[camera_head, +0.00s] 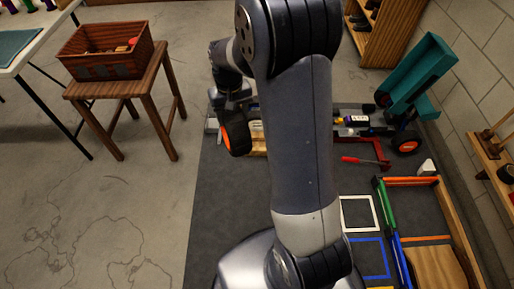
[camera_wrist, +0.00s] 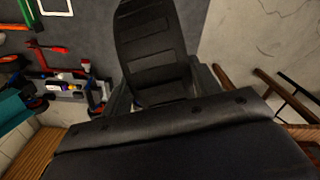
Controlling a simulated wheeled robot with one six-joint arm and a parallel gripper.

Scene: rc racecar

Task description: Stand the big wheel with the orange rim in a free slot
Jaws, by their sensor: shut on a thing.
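The big black wheel with the orange rim (camera_head: 227,137) hangs from my gripper (camera_head: 237,105), left of my arm in the head view. My gripper is shut on it. In the wrist view, the wheel (camera_wrist: 155,48) shows its wide black tread between my gripper's fingers (camera_wrist: 162,93); its rim is hidden there. A piece of pale wood (camera_head: 259,147) shows just right of the wheel, mostly hidden behind my arm. I cannot tell whether it has slots, or whether the wheel touches it.
The racecar (camera_head: 358,120) with another orange-rimmed wheel (camera_head: 406,143) and a teal wing (camera_head: 420,75) stands right of my arm. A red jack (camera_head: 365,161) lies before it. White (camera_head: 374,212) and blue (camera_head: 385,258) frames mark the mat. A stool (camera_head: 150,85) bears a wooden box (camera_head: 107,70).

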